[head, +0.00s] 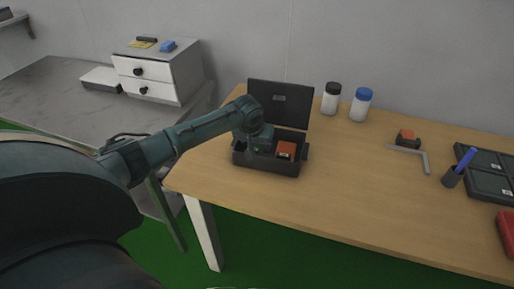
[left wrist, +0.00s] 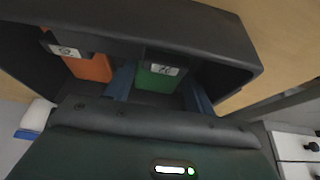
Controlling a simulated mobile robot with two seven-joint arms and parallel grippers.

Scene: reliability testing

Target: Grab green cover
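The green cover (left wrist: 157,80) stands in the black box, with a pale label on it. It shows in the left wrist view; in the head view my gripper mostly hides it. An orange cover (left wrist: 92,66) is beside it in the box, and also shows in the head view (head: 286,150). My left gripper (head: 262,145) reaches down into the left part of the box. In the left wrist view its two blue fingers (left wrist: 158,90) are apart, one on each side of the green cover, with small gaps visible. My right gripper is not in view.
The black box (head: 268,170) stands on the wooden table (head: 340,200) with its lid (head: 280,100) raised behind. Two bottles (head: 331,98) (head: 361,104) stand behind it to the right.

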